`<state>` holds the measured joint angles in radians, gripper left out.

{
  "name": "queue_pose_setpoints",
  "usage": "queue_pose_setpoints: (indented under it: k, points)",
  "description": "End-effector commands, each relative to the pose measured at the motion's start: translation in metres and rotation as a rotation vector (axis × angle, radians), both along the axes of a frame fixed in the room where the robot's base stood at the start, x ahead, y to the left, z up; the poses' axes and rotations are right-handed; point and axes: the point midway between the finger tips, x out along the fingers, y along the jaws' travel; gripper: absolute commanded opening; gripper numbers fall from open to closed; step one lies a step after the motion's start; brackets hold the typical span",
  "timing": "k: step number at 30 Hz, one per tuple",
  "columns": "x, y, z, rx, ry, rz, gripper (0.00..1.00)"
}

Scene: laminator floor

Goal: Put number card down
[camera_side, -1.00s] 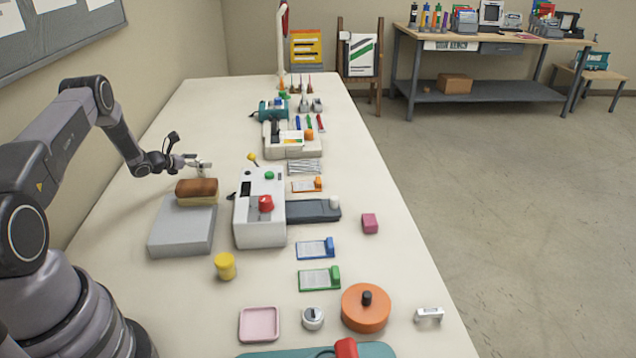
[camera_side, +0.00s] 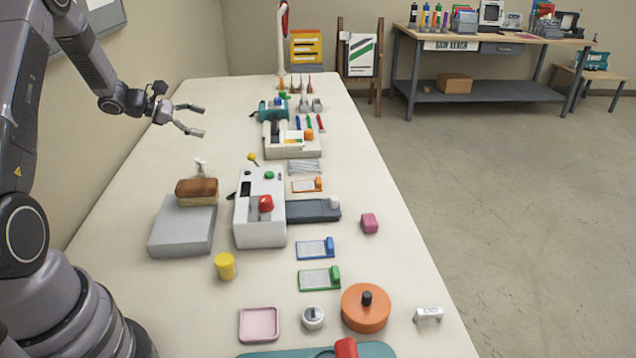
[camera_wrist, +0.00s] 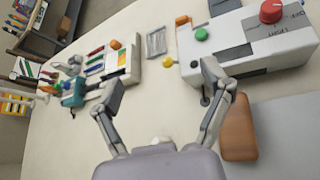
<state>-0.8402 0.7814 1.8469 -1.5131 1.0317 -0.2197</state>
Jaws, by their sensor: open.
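A small white upright piece (camera_side: 200,167) stands behind the brown block (camera_side: 197,188) in the side view. It may be the number card, but no number can be read and its lower part is hidden. My gripper (camera_side: 202,121) is open and empty, raised above the table and beyond the white piece. In the wrist view my gripper (camera_wrist: 163,78) shows its two fingers spread wide with nothing held between them.
A white machine (camera_side: 260,220) with a red knob stands right of a grey slab (camera_side: 183,228). A yellow-topped lever (camera_side: 252,157) rises behind it. Small boards with orange, blue (camera_side: 315,248) and green clips lie to the right. The table's left strip is clear.

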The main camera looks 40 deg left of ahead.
Motion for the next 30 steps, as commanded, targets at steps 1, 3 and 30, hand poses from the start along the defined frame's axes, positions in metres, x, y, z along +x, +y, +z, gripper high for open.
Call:
queue_pose_setpoints:
  k: [1,3,30]
  points:
    - [-0.001,-0.04,0.034,0.097,-0.013,-0.144,0.79]
    - [-0.013,-0.088,0.068,0.228,-0.023,-0.331,0.79]
    - [-0.292,-0.246,0.18,1.791,-0.308,-1.646,0.79]
